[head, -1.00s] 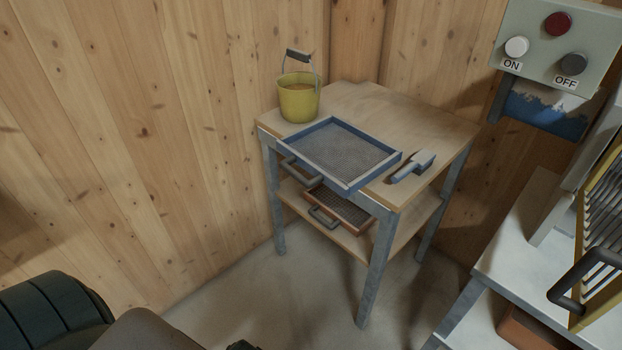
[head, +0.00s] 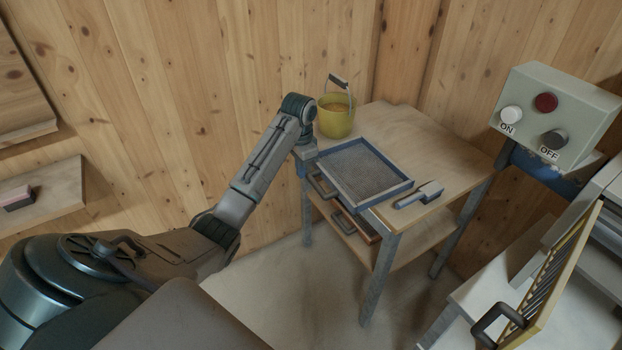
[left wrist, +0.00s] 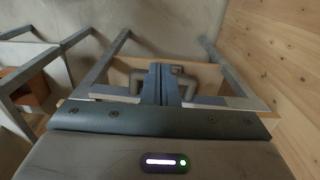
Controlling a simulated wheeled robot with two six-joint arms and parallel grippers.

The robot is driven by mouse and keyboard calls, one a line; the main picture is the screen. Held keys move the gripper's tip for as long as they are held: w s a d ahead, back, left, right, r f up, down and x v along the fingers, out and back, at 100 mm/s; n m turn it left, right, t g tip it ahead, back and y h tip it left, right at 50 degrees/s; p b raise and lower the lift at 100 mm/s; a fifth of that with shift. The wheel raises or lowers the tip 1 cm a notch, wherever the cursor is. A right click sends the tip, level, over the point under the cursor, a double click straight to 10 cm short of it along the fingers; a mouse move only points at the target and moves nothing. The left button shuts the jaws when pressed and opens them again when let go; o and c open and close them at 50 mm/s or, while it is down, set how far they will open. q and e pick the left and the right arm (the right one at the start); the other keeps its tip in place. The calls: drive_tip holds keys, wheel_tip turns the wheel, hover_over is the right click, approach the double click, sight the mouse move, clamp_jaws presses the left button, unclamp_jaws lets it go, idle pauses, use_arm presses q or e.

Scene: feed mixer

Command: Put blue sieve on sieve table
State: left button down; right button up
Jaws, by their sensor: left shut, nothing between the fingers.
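The blue sieve (head: 365,168), a blue rectangular frame with grey mesh, lies on a wooden-topped table (head: 435,150) with grey metal legs. Its dark handle (head: 322,186) sticks out past the table's left front edge. My left gripper (head: 303,168) points down beside the sieve's left corner, close to that handle. In the left wrist view the fingers (left wrist: 160,84) are shut together, with dark handle parts on both sides behind them; whether they touch is unclear. The sieve is largely hidden there. My right gripper is out of view. I cannot tell which surface is the sieve table.
An orange-framed sieve (head: 358,225) lies on the lower shelf. At right are a control box (head: 555,115) and a yellow barred frame (head: 545,290). Wooden walls close the back.

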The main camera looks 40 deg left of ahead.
use_arm(q)
drive_tip(key=w+d+f+p, duration=0.1)
drive_tip(key=w+f, duration=0.2)
drive_tip(key=f, duration=0.6)
drive_tip(key=shift+w+d+f, duration=0.2)
drive_tip(key=shift+w+f, duration=0.15)
drive_tip(key=shift+w, duration=0.05)
